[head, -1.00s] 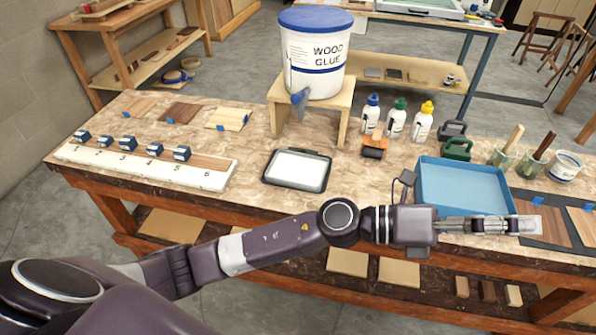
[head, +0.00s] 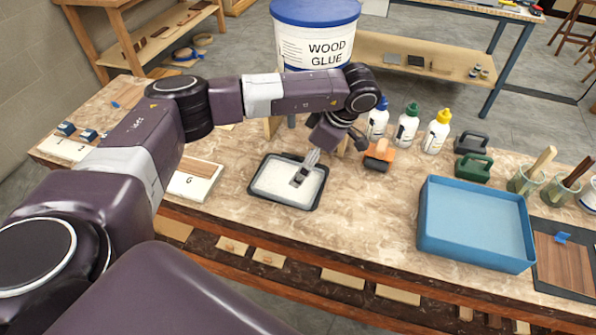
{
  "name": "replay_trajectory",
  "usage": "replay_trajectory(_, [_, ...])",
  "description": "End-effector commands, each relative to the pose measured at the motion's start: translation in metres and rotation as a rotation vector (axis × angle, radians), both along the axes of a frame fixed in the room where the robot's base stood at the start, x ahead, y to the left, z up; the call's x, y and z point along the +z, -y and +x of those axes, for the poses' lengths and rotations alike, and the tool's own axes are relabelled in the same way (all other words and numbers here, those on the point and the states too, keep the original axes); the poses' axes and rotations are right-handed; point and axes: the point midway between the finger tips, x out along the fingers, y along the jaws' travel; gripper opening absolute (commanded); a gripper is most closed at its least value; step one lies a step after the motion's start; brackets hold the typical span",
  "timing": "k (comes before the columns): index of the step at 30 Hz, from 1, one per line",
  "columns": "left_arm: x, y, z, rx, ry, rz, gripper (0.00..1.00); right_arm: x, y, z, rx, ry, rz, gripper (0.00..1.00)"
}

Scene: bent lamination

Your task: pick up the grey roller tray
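The grey roller tray (head: 319,190) is a shallow tray with a dark rim and a whitish inside. It lies flat on the workbench in front of the glue bucket stand. My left gripper (head: 300,178) points down over the tray's inside, near its middle and right part. Its fingers cover a little of the whitish surface. I cannot tell whether the fingertips touch the tray, or how far apart they are. My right gripper is not in view.
The wood glue bucket (head: 317,35) stands behind my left arm. An orange-and-black tool (head: 379,156), several glue bottles (head: 407,126) and green and dark clamps (head: 474,168) are right of the tray. A blue tray (head: 475,220) is further right. Bench between the trays is clear.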

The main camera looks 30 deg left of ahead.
Motion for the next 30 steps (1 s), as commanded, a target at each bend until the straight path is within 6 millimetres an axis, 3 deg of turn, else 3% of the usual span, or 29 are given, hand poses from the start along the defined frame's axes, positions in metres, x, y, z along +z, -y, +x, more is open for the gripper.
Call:
replay_trajectory(4, [-0.011,-0.009,-0.003,0.003,-0.005,0.009,1.00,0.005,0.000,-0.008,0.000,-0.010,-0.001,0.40])
replay_trajectory(9, [-0.028,-0.015,-0.005,0.004,-0.005,0.007,1.00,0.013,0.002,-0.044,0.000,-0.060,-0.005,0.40])
replay_trajectory(12, [-0.042,-0.020,-0.008,0.003,-0.008,0.006,1.00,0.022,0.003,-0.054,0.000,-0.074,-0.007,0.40])
replay_trajectory(18, [-0.066,-0.029,-0.009,0.002,-0.003,0.005,1.00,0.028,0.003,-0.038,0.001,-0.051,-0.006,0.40])
replay_trajectory(22, [-0.070,-0.029,-0.008,0.000,-0.002,0.004,1.00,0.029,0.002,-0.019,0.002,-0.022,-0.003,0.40])
replay_trajectory(26, [-0.070,-0.029,-0.008,0.000,-0.002,0.004,1.00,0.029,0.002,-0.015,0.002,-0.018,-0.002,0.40])
replay_trajectory(30, [-0.070,-0.029,-0.008,0.000,-0.001,0.003,0.85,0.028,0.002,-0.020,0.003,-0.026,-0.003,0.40])
